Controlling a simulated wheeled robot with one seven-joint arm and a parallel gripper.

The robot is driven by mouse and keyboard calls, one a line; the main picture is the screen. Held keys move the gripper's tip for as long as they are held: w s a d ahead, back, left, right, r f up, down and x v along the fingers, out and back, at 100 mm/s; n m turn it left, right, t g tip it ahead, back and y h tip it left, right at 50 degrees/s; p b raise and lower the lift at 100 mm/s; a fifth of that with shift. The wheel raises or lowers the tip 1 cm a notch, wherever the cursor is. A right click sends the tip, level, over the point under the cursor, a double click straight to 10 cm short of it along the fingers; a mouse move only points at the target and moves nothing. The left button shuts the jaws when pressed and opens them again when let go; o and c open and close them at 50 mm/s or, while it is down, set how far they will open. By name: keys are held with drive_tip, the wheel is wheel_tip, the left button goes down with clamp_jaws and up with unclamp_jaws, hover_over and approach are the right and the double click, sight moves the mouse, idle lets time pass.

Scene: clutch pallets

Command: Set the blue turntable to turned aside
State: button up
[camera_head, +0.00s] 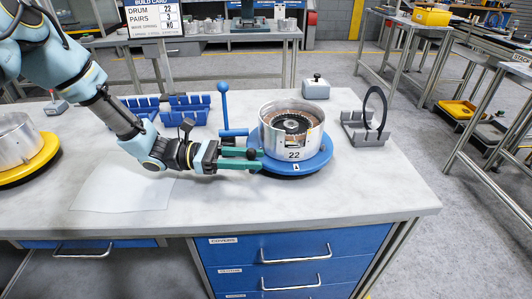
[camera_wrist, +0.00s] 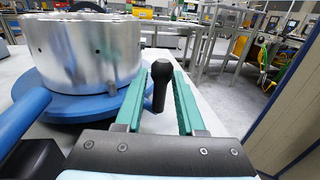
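The blue turntable (camera_head: 322,162) stands on the bench and carries a silver drum (camera_head: 292,142) marked 22. In the wrist view, the turntable (camera_wrist: 75,108) and drum (camera_wrist: 85,52) fill the left side. A black knob (camera_wrist: 160,80) on a short stem stands at the turntable's near side. My gripper (camera_head: 254,160) reaches in from the left at the turntable's edge. Its two green fingers are apart, one on either side of the knob, with gaps visible in the wrist view. The knob's lower attachment is unclear.
A blue upright lever with a ball top (camera_head: 223,100) stands just behind my gripper. Blue bins (camera_head: 187,108), a small grey box (camera_head: 316,88) and a grey holder with a black ring (camera_head: 366,130) lie further back. A yellow turntable (camera_head: 35,160) stands at left.

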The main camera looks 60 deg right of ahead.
drive_tip(key=shift+p+x, duration=0.4)
drive_tip(key=shift+x, duration=1.35)
clamp_jaws()
